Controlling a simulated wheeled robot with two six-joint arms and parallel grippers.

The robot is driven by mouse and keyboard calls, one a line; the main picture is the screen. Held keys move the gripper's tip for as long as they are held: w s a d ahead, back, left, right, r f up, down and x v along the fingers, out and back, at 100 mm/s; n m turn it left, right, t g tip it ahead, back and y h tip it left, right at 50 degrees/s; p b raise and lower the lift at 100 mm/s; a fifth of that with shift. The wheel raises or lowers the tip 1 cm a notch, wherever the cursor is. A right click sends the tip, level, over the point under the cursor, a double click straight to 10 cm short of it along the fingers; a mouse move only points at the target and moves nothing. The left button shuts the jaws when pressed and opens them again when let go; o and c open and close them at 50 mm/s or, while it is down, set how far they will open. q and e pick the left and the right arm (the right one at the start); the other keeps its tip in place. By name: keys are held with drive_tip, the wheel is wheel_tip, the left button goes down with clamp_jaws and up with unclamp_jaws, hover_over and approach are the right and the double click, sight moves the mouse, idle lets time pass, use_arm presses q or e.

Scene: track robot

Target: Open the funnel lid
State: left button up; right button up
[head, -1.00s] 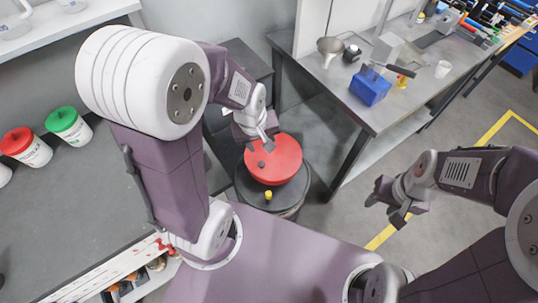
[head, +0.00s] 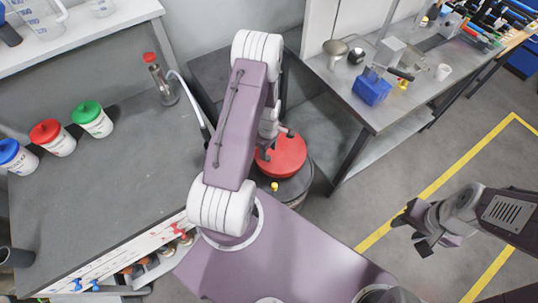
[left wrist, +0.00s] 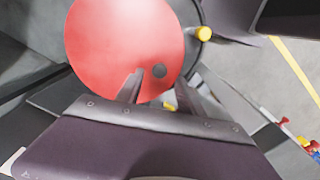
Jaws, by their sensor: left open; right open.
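The red round funnel lid (head: 287,158) lies on top of a dark drum (head: 297,187) in the head view. It also fills the upper middle of the left wrist view (left wrist: 115,40). A small dark round spot or knob (left wrist: 160,71) is near the lid's edge. My left gripper (left wrist: 158,72) is open, its two fingers on either side of this dark spot in that view. I cannot tell whether they touch the lid. In the head view my left arm partly hides the lid. My right gripper (head: 410,232) is open and empty over the floor at right.
A yellow knob (head: 275,186) sticks up at the drum's rim. A grey counter (head: 110,185) with jars is at left, and a metal table (head: 390,110) with a blue block (head: 371,89) is at upper right. The floor at right is clear.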

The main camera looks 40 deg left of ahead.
use_arm(q)
wheel_tip(320, 180, down, 4)
drive_tip(key=shift+f, duration=0.15)
clamp_jaws()
idle(1.4)
